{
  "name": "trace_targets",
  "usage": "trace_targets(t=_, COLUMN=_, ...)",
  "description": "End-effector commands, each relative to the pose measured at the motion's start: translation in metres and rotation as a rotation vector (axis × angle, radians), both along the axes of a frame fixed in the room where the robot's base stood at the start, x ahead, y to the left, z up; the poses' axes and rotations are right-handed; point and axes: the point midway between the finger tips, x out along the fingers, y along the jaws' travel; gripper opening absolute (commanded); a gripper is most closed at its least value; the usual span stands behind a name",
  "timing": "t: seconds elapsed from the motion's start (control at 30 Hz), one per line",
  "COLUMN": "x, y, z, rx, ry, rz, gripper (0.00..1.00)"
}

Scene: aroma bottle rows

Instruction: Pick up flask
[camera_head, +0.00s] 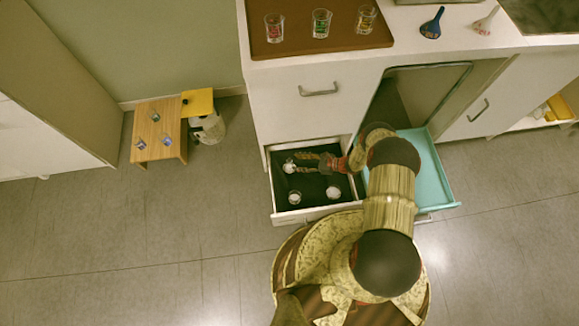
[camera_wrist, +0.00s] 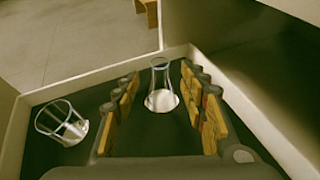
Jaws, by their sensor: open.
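A clear glass flask (camera_wrist: 161,100) with a narrow neck and pale contents stands upright in an open, dark-lined drawer. In the wrist view it is straight ahead, between the far ends of the fingers. In the head view the flask (camera_head: 289,166) is at the drawer's left side, at the tips of my gripper (camera_head: 299,163). My gripper is open, with one finger on each side of the flask and a visible gap to the left finger. Whether the right finger touches it is unclear.
A clear glass (camera_wrist: 62,122) stands left of my gripper in the drawer (camera_head: 315,180). A white round item (camera_head: 333,192) sits near the drawer front. The drawer walls are close around. A teal open drawer (camera_head: 432,175) is to the right. Several glasses stand on the brown tray (camera_head: 340,42) above.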

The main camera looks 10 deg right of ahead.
Motion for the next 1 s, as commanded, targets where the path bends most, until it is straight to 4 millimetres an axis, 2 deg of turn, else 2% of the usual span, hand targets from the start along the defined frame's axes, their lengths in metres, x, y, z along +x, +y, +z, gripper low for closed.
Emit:
trace_targets(t=0.4, x=0.018, y=0.044, z=-0.021, rx=-0.001, ry=0.001, rz=0.003, gripper=0.43)
trace_targets(t=0.73, x=0.02, y=0.048, z=-0.021, rx=-0.001, ry=0.0, rz=0.001, gripper=0.42)
trace_targets(t=1.0, x=0.02, y=0.048, z=-0.021, rx=-0.001, ry=0.0, rz=0.001, gripper=0.27)
